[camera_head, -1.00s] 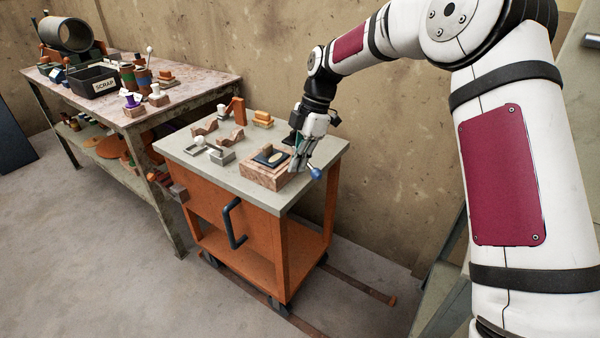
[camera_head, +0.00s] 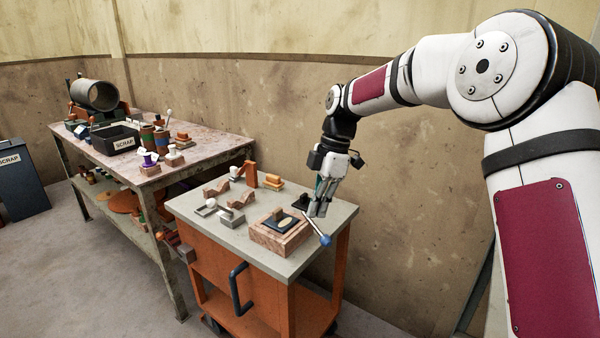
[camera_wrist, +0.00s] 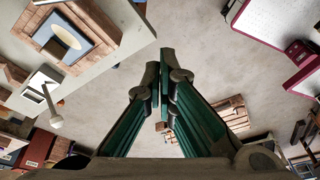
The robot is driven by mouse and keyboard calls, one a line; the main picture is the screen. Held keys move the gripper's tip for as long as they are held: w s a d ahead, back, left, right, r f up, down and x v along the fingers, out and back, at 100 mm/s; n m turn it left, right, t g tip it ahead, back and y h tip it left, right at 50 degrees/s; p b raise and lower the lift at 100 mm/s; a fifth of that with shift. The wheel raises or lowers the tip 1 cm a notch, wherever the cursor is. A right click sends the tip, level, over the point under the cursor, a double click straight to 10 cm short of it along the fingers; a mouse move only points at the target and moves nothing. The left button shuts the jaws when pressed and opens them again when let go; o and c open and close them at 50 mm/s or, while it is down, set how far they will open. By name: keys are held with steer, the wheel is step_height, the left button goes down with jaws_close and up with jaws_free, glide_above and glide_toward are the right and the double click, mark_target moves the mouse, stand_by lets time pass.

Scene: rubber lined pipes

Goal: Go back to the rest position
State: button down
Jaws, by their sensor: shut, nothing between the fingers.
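My gripper (camera_head: 317,210) hangs fingers down near the right edge of the orange cart's grey top (camera_head: 262,264). Its fingers are shut with nothing between them. In the wrist view, the green-lined fingers (camera_wrist: 162,80) meet over bare floor, beside the cart top. A pinkish block (camera_head: 270,238) with a dark plate (camera_head: 281,224) and a pale oval on it stands on the cart, left of my gripper; it also shows in the wrist view (camera_wrist: 43,38). A blue-tipped stick (camera_head: 325,240) shows just below my fingers at the cart's right edge; what supports it is unclear.
Several small wooden and metal pieces (camera_head: 236,200) stand on the cart. A workbench (camera_head: 215,142) at the left holds a large pipe (camera_head: 94,95), a scrap box (camera_head: 112,137) and small parts. The wall (camera_head: 400,190) stands close behind the cart.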

steer(key=s+d+r+m+t+h, duration=0.1)
steer(key=s+d+r+m, duration=0.25)
steer(key=s, duration=0.45)
steer(key=s+d+r+m+h, duration=0.1)
steer(key=s+d+r+m, duration=0.1)
steer(key=s+r+m, duration=0.35)
steer(key=s+d+r+m+t+h, duration=0.1)
steer(key=s+d+r+m, duration=0.15)
steer(key=s, duration=0.75)
steer(key=s+d+f+m+t, duration=0.1)
steer(key=s+d+f+m, duration=0.3)
steer(key=s, duration=0.6)
steer(key=s+d+f+m, duration=0.1)
steer(key=s+f+m, duration=0.1)
steer(key=s+m, duration=0.6)
step_height(320, 180, up, 15)
steer(key=n+t+p, duration=0.1)
steer(key=t+p, duration=0.1)
steer(key=p, duration=1.1)
steer(key=shift+s+d+f+n+t, duration=0.15)
steer(key=shift+s+f+n+t, duration=0.05)
steer(key=shift+s+n+t, duration=0.15)
